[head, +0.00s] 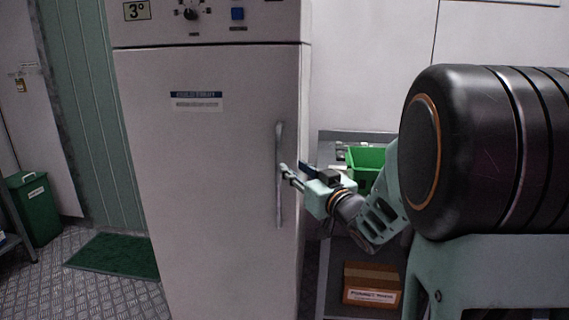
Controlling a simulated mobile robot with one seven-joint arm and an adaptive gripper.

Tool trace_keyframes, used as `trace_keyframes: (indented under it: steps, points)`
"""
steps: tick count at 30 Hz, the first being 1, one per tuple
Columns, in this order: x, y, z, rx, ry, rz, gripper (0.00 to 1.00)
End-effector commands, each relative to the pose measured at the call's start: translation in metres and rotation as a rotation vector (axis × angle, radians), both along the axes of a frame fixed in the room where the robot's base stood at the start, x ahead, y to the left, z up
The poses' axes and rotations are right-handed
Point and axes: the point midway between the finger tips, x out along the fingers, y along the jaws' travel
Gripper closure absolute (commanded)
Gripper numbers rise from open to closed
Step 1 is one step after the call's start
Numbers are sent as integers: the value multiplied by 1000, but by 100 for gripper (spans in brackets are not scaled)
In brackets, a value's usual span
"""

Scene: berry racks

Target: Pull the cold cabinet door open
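The cold cabinet (185,20) stands upright left of centre in the head view, with a control panel on top. Its white door (200,200) looks shut. A long vertical grey handle (280,205) runs along the door's right side. My gripper (285,172) is at the upper middle part of the handle, reaching in from the right. Its fingertips overlap the handle in the picture. The fingers are small here, and I cannot tell whether they are closed around the handle or only beside it.
A grey rack (335,270) right of the cabinet holds a green crate (367,160) and a cardboard box (371,284). A green bin (36,208) stands at the far left. A green mat (115,255) lies on the floor left of the cabinet.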

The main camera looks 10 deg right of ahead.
Motion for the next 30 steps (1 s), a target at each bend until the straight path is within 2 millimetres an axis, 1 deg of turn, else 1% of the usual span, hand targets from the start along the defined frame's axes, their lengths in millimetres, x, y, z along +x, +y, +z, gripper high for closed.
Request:
trace_keyframes:
  steps: [5,12,18,24,30]
  points:
    - [22,8,-1,0,0,3,70]
    - [65,19,-1,-1,-1,1,70]
    - [90,25,0,-1,-1,-1,70]
    - [101,28,1,0,-1,-2,70]
    - [101,28,1,0,-1,-2,70]
